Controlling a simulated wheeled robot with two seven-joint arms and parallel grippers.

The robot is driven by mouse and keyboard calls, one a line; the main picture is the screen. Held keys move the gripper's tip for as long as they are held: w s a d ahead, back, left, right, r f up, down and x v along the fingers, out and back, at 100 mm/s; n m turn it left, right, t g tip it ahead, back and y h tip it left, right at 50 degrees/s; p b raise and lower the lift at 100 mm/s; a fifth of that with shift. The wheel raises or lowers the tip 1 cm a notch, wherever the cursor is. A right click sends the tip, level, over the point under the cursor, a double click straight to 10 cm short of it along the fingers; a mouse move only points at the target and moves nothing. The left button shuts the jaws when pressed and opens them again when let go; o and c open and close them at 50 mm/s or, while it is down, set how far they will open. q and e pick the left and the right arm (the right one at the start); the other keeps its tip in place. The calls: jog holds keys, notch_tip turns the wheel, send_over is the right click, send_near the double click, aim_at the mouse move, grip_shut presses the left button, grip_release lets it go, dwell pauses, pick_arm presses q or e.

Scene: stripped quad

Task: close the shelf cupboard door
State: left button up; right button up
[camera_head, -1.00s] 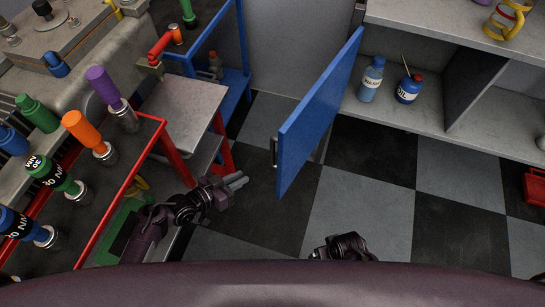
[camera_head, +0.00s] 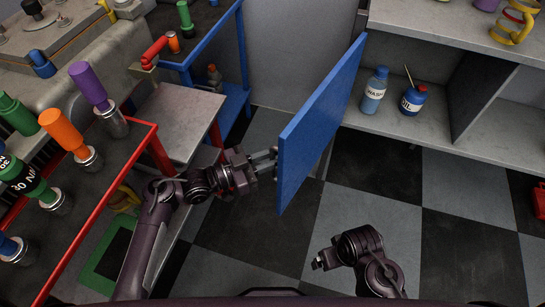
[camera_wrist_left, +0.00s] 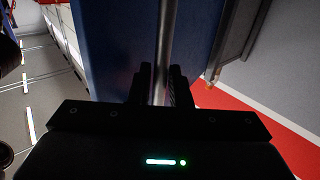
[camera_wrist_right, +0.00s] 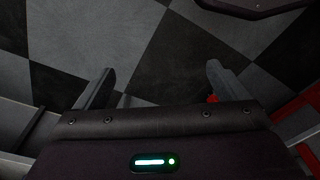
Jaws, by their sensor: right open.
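The blue cupboard door (camera_head: 322,125) stands open, swung out from the grey shelf cupboard (camera_head: 440,128). My left gripper (camera_head: 266,162) is at the door's near edge, on its left face. In the left wrist view, its fingers (camera_wrist_left: 160,85) are close together on either side of the upright metal door handle (camera_wrist_left: 164,45) and look shut on it. The blue door panel (camera_wrist_left: 115,45) is beside the handle there. My right gripper (camera_head: 320,262) is low over the floor, apart from the door. In the right wrist view its fingers (camera_wrist_right: 160,88) are wide apart and empty.
A blue bottle (camera_head: 374,91) and a blue oil can (camera_head: 412,98) stand inside the cupboard. A red-framed bench (camera_head: 90,215) with several coloured-handled tools is at the left. A blue-framed table (camera_head: 232,75) stands behind it. The checkered floor (camera_head: 365,215) right of the door is clear.

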pick_arm(q)
jog(key=shift+w+d, duration=0.1)
jog(key=shift+d, duration=0.15)
jog(key=shift+c, duration=0.3)
grip_shut()
